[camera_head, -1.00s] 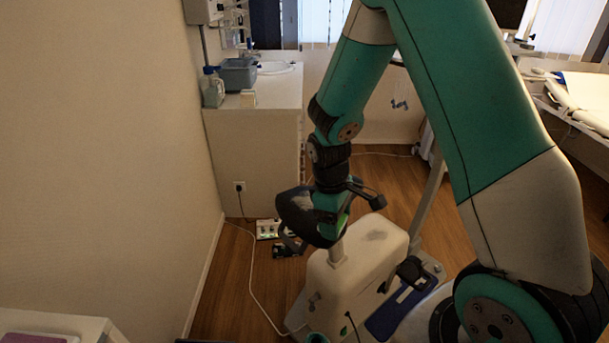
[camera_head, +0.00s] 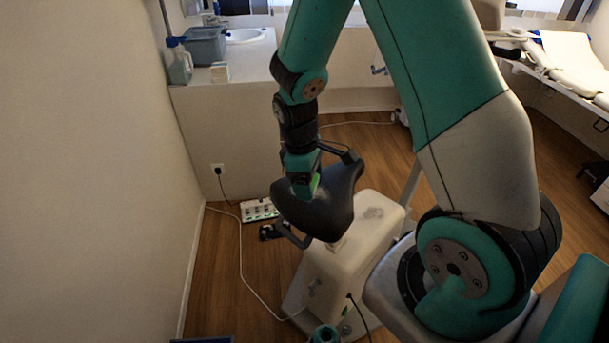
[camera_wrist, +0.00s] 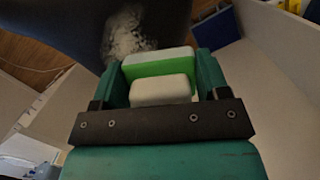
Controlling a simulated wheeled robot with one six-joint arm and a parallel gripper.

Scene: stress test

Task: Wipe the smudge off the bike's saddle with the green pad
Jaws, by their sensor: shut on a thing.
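The bike's dark saddle (camera_head: 330,211) sits on a post above a cream-coloured body in the head view. My gripper (camera_head: 303,187) points down over the saddle's left part. It is shut on the green pad (camera_head: 315,183), of which only a sliver shows there. In the wrist view the pad (camera_wrist: 160,68) sits between both fingers, green with pale layers. A whitish, speckled smudge (camera_wrist: 124,36) lies on the dark saddle (camera_wrist: 60,22), just beyond the pad and to its left. I cannot tell whether the pad touches the saddle.
The bike's cream body (camera_head: 352,245) stands below the saddle. A counter (camera_head: 245,66) with a grey tub (camera_head: 204,46) and a bottle (camera_head: 178,64) is behind, at the left.

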